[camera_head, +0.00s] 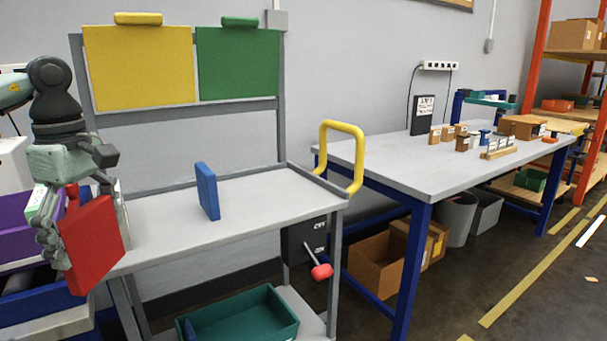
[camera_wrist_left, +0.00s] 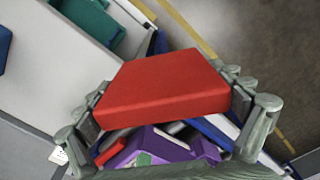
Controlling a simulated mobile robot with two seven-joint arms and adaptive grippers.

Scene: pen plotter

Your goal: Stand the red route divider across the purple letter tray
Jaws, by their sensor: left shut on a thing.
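The red route divider (camera_head: 96,245) is a flat red block, held in my left gripper (camera_head: 84,228) in front of the grey cart's left end. In the left wrist view the divider (camera_wrist_left: 160,88) lies between the two fingers of the left gripper (camera_wrist_left: 168,104), which is shut on it. The purple letter tray (camera_head: 14,216) is at the left edge of the head view, partly hidden by my arm and cut off by the frame. In the left wrist view the purple tray (camera_wrist_left: 172,150) shows below and behind the divider, partly covered. My right gripper is in neither view.
A blue tray (camera_head: 30,302) is just below the purple one. A blue divider (camera_head: 207,190) stands on the grey cart top (camera_head: 255,215), otherwise clear. Yellow (camera_head: 140,65) and green (camera_head: 238,63) panels rise behind. A yellow handle (camera_head: 342,150) is at the cart's right end.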

